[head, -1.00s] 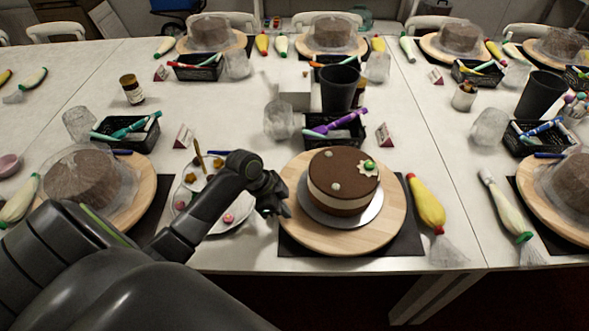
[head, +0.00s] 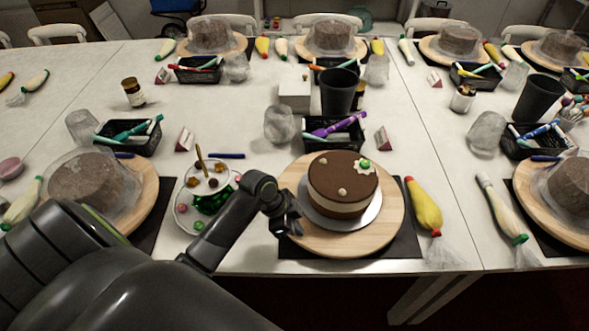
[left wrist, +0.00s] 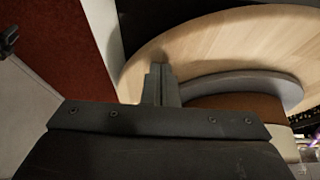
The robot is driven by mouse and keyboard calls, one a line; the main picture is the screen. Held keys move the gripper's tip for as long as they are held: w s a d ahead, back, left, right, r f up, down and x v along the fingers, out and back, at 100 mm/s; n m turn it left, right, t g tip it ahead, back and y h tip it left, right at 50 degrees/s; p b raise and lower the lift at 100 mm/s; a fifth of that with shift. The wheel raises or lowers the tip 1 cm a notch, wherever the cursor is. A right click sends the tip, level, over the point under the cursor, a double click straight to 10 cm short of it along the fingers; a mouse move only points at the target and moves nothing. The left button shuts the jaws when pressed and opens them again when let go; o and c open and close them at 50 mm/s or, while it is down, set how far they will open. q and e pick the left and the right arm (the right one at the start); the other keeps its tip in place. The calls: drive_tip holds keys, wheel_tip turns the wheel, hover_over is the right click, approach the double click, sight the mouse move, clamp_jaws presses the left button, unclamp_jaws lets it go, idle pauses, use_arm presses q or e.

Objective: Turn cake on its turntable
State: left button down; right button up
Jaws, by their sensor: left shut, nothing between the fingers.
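A brown cake (head: 338,180) with a cream band, small pale dots and a green-centred flower (head: 365,163) on top stands on a grey disc (head: 372,216). The disc is on a round wooden turntable (head: 390,225). My left gripper (head: 290,222) is shut and empty at the turntable's front left rim. In the left wrist view its fingers (left wrist: 160,85) are together, overlapping the wooden turntable (left wrist: 200,45) near its edge. The cake (left wrist: 245,102) shows partly behind the gripper body there. Whether the fingertips touch the wood I cannot tell. My right gripper is not in view.
A plate with small decorations (head: 183,212) lies left of the turntable, partly behind my left arm. A yellow piping bag (head: 424,205) lies to the right. A black basket with pens (head: 350,134) and a black cup (head: 338,92) stand behind. The table's front edge is close.

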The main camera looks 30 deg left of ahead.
sight(320, 245)
use_arm(q)
drive_tip(key=shift+s+d, duration=0.15)
drive_tip(key=shift+d, duration=0.2)
drive_tip(key=shift+d+p, duration=0.9)
drive_tip(key=shift+d, duration=1.6)
drive_tip(key=shift+r+p, duration=1.4)
drive_tip(key=shift+p, duration=0.1)
wheel_tip(320, 245, up, 6)
drive_tip(key=p, duration=0.7)
drive_tip(key=shift+a, duration=0.1)
